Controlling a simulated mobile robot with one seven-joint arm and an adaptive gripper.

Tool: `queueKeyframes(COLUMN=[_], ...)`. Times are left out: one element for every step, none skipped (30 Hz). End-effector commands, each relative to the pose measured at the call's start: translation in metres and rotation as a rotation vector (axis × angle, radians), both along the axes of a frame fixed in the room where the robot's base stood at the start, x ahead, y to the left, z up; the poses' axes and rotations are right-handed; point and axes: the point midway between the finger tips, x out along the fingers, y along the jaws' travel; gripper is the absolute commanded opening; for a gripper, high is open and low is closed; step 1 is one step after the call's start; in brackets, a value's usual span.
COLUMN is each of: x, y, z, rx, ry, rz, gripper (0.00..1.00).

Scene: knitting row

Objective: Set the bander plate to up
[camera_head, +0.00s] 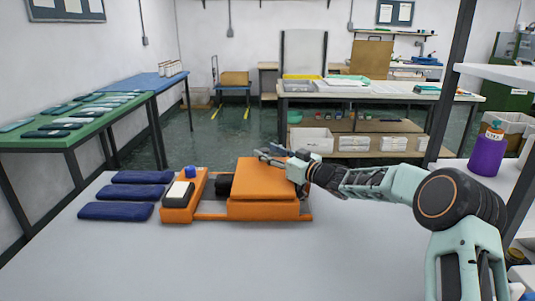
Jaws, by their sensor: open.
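An orange machine (178,214) lies on the light grey table in front of me. Its left part carries a blue knob (190,172) and a black block with a pale top (179,193). A wide orange block (262,190) with a sloping top forms its right part. I cannot tell for certain which part is the bander plate or how it is set. My gripper (268,156) is open, at the back upper edge of the wide orange block, with its fingers pointing left. I cannot tell whether it touches the block.
Several dark blue pads (125,193) lie left of the machine. The table (190,262) is clear in front. A green table (75,140) with several flat items stands at left. A dark post (452,80) and a shelf with a purple bottle (487,152) stand at right, close to my arm.

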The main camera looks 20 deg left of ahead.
Motion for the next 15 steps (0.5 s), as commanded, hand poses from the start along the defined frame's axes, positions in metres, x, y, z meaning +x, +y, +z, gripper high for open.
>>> queueKeyframes(x=[0.0017,0.0024,0.0029,0.0032,0.0034,0.0036,0.0037,0.0037,0.0036,0.0036,0.0036,0.0035,0.0035,0.0035,0.0035], y=[0.0027,0.0036,0.0046,0.0049,0.0053,0.0054,0.0055,0.0055,0.0054,0.0055,0.0055,0.0054,0.0054,0.0054,0.0054], z=[-0.0001,-0.0001,0.0000,0.0001,0.0002,0.0003,0.0003,0.0003,0.0003,0.0003,0.0003,0.0002,0.0002,0.0002,0.0002], rx=[0.000,0.000,0.000,0.000,0.000,0.000,0.000,0.000,0.000,0.000,0.000,0.000,0.000,-0.001,-0.001], ry=[0.000,0.000,0.000,0.000,0.000,0.000,0.000,0.000,0.000,0.000,0.000,0.000,0.000,-0.001,-0.001], rz=[0.000,-0.001,-0.001,-0.001,-0.001,-0.001,-0.001,-0.001,-0.001,-0.001,-0.001,-0.001,-0.001,-0.001,-0.001], gripper=[0.44,0.44,0.44,0.44,0.44,0.44,0.44,0.44,0.44,0.44,0.44,0.42,0.39,0.36,0.31])
